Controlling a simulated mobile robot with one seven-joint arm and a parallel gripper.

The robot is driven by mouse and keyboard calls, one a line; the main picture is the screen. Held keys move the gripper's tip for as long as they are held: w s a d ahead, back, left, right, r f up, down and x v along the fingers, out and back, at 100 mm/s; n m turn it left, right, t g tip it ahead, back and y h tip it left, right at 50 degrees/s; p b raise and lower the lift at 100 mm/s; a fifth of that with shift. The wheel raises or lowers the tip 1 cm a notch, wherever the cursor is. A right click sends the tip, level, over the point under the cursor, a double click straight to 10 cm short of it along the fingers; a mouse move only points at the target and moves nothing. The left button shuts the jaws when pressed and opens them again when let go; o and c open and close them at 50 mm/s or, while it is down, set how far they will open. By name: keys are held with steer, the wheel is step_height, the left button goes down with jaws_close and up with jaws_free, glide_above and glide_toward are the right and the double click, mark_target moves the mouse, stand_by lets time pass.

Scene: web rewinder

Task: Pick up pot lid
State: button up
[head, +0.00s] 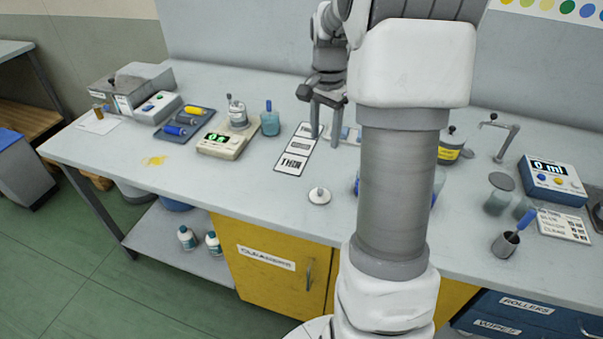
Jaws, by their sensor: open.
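A small round white lid with a knob on top (319,197), which looks like the pot lid, lies flat on the grey bench, near its front edge and left of my arm. My gripper (325,138) points down over the bench, behind the lid and apart from it. Its two fingers are spread with nothing between them. They overlap the right side of a white labelled card or mat (293,158) in the picture. My own arm hides the middle of the bench to the right of the lid.
A dark tray (184,124) holds blue and yellow items. Bench left of the lid is clear.

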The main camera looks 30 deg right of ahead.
steer(key=b, duration=0.2)
glide_above(320, 190)
step_height(320, 190, down, 12)
steer(key=shift+d+f, duration=0.15)
steer(key=shift+f, duration=0.05)
steer(key=shift+f+b, duration=0.65)
steer(key=shift+f, duration=2)
jaws_close()
